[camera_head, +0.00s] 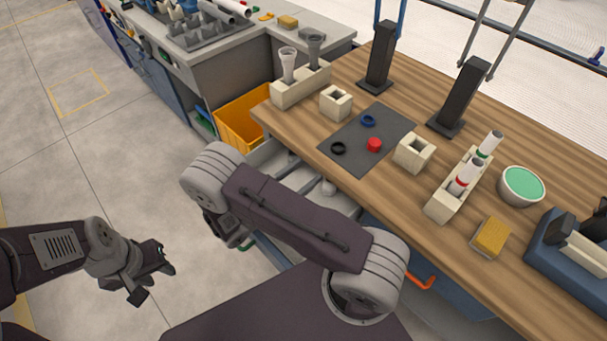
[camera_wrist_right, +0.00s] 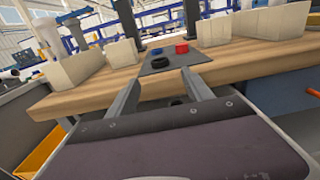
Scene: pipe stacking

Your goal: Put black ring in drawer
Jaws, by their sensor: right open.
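The black ring (camera_head: 338,148) lies on the dark grey mat (camera_head: 350,128) near the table's front edge. In the right wrist view a dark ring shape (camera_wrist_right: 160,63) sits on the mat beyond the fingers. An open drawer (camera_head: 267,154) with a pale inside sticks out below the table edge; my right arm covers much of it. My right gripper (camera_wrist_right: 160,92) is open and empty, with its fingers toward the table edge; my arm hides its fingers in the head view. My left gripper (camera_head: 154,276) is open and empty over the floor at lower left.
A blue ring (camera_head: 368,120) and a red cap (camera_head: 374,145) share the mat. Pale holder blocks (camera_head: 336,101) and a tube rack (camera_head: 440,207) stand around it. A yellow bin (camera_head: 240,117) is left of the table. An orange handle (camera_head: 422,283) is on the table's front.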

